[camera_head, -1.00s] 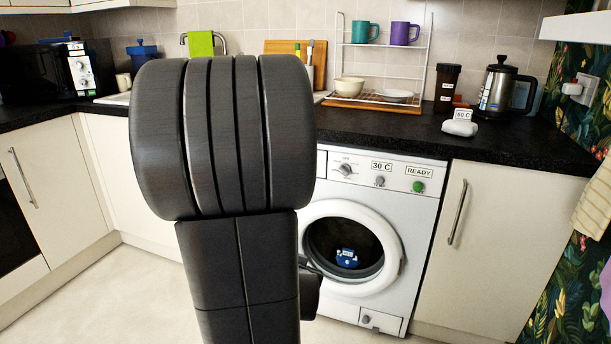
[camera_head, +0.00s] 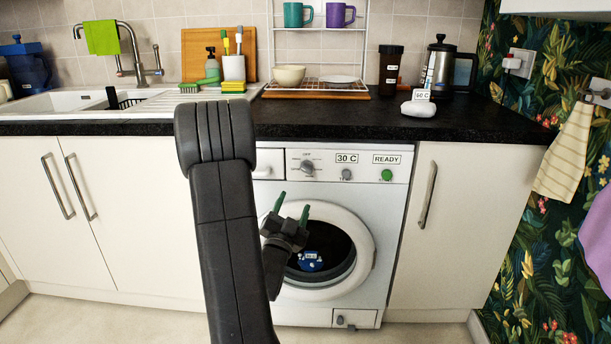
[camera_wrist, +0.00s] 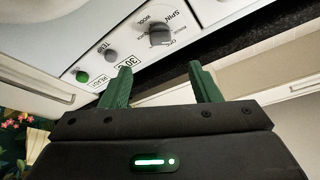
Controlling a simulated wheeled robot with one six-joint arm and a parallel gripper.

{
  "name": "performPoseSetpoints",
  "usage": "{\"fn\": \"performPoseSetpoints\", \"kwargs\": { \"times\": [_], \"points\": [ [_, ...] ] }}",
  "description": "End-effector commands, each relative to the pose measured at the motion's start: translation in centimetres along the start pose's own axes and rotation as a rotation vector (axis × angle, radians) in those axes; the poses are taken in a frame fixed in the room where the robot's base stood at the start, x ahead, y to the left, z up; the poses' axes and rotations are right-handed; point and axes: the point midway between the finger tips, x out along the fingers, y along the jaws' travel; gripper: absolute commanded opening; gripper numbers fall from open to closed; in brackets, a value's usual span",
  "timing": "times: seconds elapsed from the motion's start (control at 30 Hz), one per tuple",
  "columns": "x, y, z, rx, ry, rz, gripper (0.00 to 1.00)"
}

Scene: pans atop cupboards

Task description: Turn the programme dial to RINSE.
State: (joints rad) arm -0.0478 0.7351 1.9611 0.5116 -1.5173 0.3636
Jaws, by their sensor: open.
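The programme dial (camera_head: 307,167) is a grey knob at the left of the washing machine's control panel, with OFF printed above it. In the wrist view the dial (camera_wrist: 159,34) shows near the top, with SPIN and WOOL readable beside it. My gripper (camera_head: 292,206) is open and empty, below the dial and in front of the round door. In the wrist view its two green fingers (camera_wrist: 161,82) stand apart, with nothing between them. I cannot read RINSE in either view.
A smaller temperature knob (camera_head: 346,174) sits under a 30 C label, and a green button (camera_head: 386,175) under READY. The machine's white door ring (camera_head: 362,250) surrounds a dark opening with a blue item (camera_head: 310,262) inside. The black worktop (camera_head: 330,123) overhangs the panel.

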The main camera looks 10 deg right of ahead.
Motion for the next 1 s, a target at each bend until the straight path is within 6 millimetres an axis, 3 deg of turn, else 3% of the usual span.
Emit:
{"fn": "performPoseSetpoints", "kwargs": {
  "times": [0.3,0.5,0.7,1.0],
  "points": [
    [6.8,0.0,-0.1,0.001,0.004,-0.001,0.56],
    [10.1,0.0,0.0,0.0,0.001,-0.001,0.56],
    [11.7,-0.1,0.0,0.0,-0.001,-0.002,0.56],
    [11.8,-0.1,0.0,0.0,-0.002,-0.002,0.56]
  ]
}}
